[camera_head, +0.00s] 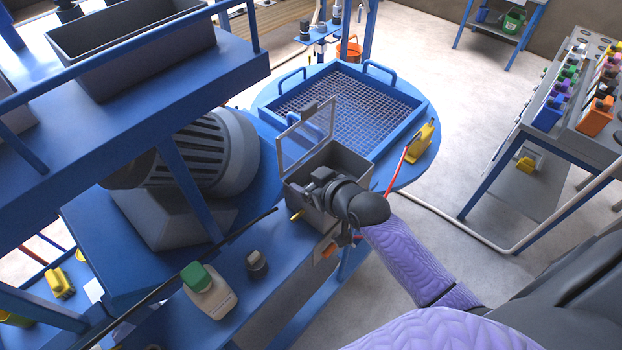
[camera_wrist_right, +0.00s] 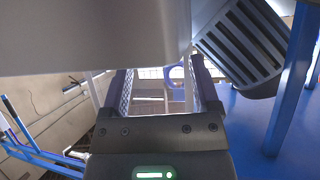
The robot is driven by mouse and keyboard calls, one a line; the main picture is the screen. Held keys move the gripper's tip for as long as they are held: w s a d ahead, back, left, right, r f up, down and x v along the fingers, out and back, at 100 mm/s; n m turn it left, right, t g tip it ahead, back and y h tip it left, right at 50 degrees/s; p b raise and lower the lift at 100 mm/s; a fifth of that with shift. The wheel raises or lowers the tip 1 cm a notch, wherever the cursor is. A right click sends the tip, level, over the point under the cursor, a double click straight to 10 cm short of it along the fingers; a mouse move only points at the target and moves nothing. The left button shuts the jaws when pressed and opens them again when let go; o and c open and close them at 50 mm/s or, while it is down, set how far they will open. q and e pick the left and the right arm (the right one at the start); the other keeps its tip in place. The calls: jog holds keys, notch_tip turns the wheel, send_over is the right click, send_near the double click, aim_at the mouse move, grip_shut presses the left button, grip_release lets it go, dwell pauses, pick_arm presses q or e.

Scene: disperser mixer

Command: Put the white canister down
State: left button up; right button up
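A white canister (camera_head: 218,301) with a green cap stands on the blue bench at the lower middle of the head view. My right gripper (camera_head: 303,188) is well away from it, up and to the right, over or beside an open grey box (camera_head: 347,160); I cannot tell whether it touches the box. In the right wrist view the two fingers of my right gripper (camera_wrist_right: 162,90) stand apart with nothing between them. The canister cannot be made out in the wrist view. My left gripper is not in view.
The box's clear framed lid (camera_head: 308,135) stands raised. A large grey motor (camera_head: 225,150) is left of the box, a blue mesh tray (camera_head: 345,112) behind it. A dark knob (camera_head: 257,263) sits beside the canister. A pale surface (camera_wrist_right: 90,35) fills the wrist view's upper left.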

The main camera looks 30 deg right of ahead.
jog(key=shift+o, duration=0.5)
jog(key=shift+r, duration=0.1)
jog(key=shift+s+d+r+p, duration=0.1)
jog(key=shift+s+r+p, duration=0.2)
jog(key=shift+r, duration=0.15)
jog(key=shift+s+r+p, duration=0.25)
jog(key=shift+r+p, duration=0.05)
jog(key=shift+r, duration=0.15)
jog(key=p+v, duration=0.1)
jog(key=v, duration=1)
jog(key=s+d+f+m+g+h, duration=0.1)
jog(key=s+f+g, duration=0.25)
jog(key=f, duration=0.75)
jog(key=s+d+f+m+g+h, duration=0.15)
jog(key=s+f, duration=0.25)
jog(key=f, duration=0.7)
jog(key=s+a+f+n+g, duration=0.1)
jog(key=s+a+f+g, duration=0.2)
jog(key=s, duration=0.6)
jog(key=s+a+f+n+g, duration=0.1)
jog(key=s+a+f+g, duration=0.2)
jog(key=s+f, duration=0.5)
jog(key=shift+s+f+n, duration=0.25)
jog(key=shift+s+n, duration=0.1)
jog(key=shift+s, duration=0.15)
